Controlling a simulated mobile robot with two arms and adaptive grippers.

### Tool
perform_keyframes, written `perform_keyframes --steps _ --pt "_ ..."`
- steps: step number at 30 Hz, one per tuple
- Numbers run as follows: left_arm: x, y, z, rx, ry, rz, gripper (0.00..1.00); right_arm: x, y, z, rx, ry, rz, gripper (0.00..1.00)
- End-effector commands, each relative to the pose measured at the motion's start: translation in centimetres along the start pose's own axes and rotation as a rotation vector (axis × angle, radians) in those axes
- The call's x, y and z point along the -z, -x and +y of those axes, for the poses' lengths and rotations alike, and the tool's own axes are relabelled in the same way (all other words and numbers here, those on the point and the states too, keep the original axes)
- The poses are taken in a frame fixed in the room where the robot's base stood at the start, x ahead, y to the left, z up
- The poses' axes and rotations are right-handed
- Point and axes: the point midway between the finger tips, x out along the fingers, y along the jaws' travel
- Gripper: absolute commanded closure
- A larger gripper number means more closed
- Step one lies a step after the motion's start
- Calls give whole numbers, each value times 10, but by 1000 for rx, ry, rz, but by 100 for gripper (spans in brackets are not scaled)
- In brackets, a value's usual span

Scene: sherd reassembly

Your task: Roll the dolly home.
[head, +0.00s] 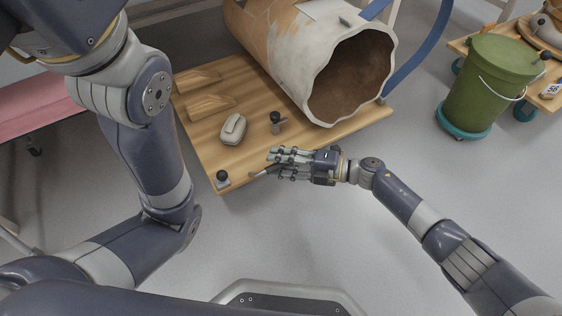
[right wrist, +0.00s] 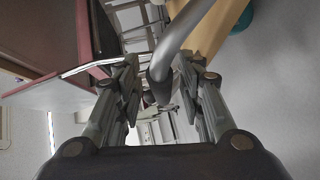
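The dolly (head: 200,140) is a wooden board standing at the upper middle of the head view. A large pale and orange broken vessel (head: 290,45) lies on it with its jagged mouth towards me. My right gripper (head: 275,162) is at the dolly's near edge, by a thin grey bar (head: 260,174). In the right wrist view, a curved grey bar (right wrist: 168,65) passes between the spread fingers of my right gripper (right wrist: 168,85), with gaps at its sides. My left arm reaches up out of the head view at the upper left, and its gripper is not seen.
A green bucket (head: 490,75) on a teal wheeled base stands at the right. Another loaded wooden board (head: 458,46) is behind it. A pink-topped table (head: 35,108) is at the left. A light object (head: 233,129) rests on the dolly. Grey floor in front is clear.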

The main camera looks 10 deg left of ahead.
Motion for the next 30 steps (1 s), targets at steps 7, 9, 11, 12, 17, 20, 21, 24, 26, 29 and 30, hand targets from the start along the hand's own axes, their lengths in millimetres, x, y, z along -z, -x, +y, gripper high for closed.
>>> perform_keyframes --steps 7,9,11,12,17,20,21,24,26,29,30 --pt "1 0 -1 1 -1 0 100 0 8 -1 1 -1 1 64" --pt "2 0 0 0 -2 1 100 0 18 -2 2 -1 0 64" --pt "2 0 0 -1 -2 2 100 0 28 -2 3 -1 -1 64" --pt "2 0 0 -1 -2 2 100 0 37 -2 3 -1 -1 64" --pt "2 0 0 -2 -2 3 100 0 72 -2 3 -1 0 64" --pt "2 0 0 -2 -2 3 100 0 91 -1 3 -1 0 64" --pt "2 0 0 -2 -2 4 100 0 97 -1 2 -1 0 64" --pt "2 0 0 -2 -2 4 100 -1 110 -1 2 0 0 64" --pt "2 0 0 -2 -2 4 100 0 114 0 1 0 2 64" --pt "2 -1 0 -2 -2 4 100 0 119 0 0 0 2 64" --pt "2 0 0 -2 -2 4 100 0 119 0 0 0 2 64"
